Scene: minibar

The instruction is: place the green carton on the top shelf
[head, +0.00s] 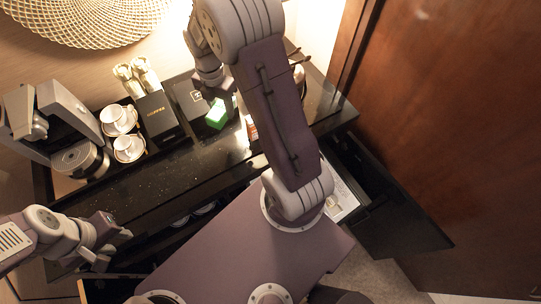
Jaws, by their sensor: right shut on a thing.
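My left gripper (122,232) is low at the left, in front of the counter's front edge and away from the carton. Its fingers are too small to tell open from shut. I cannot make out which surface is the top shelf.
A coffee machine (62,125), white cups (122,118) on saucers and a black box (157,117) stand on the counter's left. A small red and white item (251,128) is right of the carton. An opened dark compartment (385,205) juts out at the right. The counter's front strip is clear.

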